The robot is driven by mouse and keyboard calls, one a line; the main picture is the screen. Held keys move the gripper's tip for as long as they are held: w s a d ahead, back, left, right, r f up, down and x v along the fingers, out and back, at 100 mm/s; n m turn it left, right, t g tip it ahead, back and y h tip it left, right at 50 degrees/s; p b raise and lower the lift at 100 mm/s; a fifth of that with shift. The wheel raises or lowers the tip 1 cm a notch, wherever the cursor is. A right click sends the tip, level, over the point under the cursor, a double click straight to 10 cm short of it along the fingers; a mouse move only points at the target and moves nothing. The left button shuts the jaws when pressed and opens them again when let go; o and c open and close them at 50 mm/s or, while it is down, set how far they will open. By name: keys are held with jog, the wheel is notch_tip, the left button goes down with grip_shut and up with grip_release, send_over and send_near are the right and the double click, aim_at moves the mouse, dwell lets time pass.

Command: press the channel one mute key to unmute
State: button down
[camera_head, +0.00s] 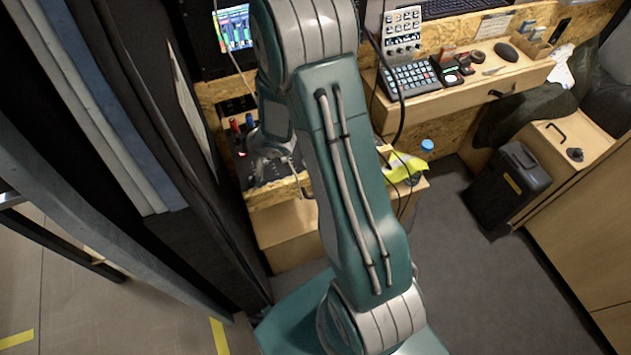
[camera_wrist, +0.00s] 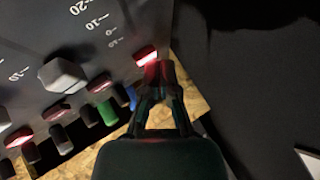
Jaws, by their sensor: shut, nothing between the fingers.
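The mixer (camera_head: 262,178) lies on the low wooden desk, partly hidden by my arm in the head view. In the wrist view its dark panel (camera_wrist: 30,50) shows a slanting row of red keys. The end key (camera_wrist: 146,55) glows bright red; I read no channel label on it. My gripper (camera_wrist: 166,66) is shut and empty, its fingertips right beside that glowing key and overlapping its edge in the picture. I cannot tell whether they touch it. In the head view my gripper (camera_head: 262,152) is small, over the mixer's left side.
Another lit key (camera_wrist: 20,137), dimmer keys, a grey fader cap (camera_wrist: 62,75) and coloured knobs (camera_wrist: 107,112) sit close by. A dark curtain (camera_head: 150,110) hangs left of the mixer. A monitor (camera_head: 234,27) stands behind. A yellow-green cloth (camera_head: 403,167) lies to the right.

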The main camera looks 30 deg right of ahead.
jog(key=shift+f, duration=0.3)
dwell(0.6)
jog(key=shift+s+f, duration=0.35)
jog(key=shift+f, duration=0.05)
dwell(0.4)
jog(key=shift+w+r, duration=0.15)
jog(key=shift+r, duration=0.45)
jog(key=shift+w+r, duration=0.1)
jog(key=shift+r, duration=3.05)
